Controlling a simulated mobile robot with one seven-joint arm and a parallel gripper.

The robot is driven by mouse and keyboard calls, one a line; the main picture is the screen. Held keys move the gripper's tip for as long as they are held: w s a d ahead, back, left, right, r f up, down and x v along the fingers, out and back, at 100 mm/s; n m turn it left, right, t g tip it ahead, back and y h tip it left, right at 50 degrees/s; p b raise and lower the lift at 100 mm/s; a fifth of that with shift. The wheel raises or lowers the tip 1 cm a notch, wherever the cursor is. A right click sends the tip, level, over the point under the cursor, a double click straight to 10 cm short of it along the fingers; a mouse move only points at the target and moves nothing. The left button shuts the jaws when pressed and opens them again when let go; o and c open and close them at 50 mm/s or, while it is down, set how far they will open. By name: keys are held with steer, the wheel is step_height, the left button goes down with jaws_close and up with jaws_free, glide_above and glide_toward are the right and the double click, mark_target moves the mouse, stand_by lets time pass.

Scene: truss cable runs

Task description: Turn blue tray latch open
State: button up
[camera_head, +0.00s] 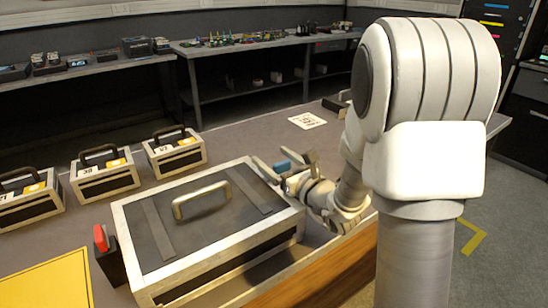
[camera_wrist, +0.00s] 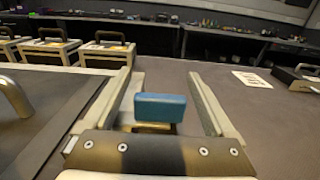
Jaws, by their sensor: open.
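The blue latch (camera_head: 282,166) is a small block at the right end of the large grey lidded case, whose lid (camera_head: 150,213) is down. In the wrist view the blue latch (camera_wrist: 160,107) lies between my two open fingers, with a gap on each side. My gripper (camera_head: 283,164) is open around the latch and does not appear to touch it. In the wrist view my gripper (camera_wrist: 165,90) points past the case's right edge. The latch's lower mount is partly hidden by my gripper's palm.
A red latch (camera_head: 101,238) stands at the case's left end. A metal handle (camera_head: 201,199) rises from the lid. Several small handled cases (camera_head: 104,172) stand behind on the table. A yellow panel (camera_head: 45,285) is front left.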

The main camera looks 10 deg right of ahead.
mark_target(273, 168)
steer(key=c, duration=1.4)
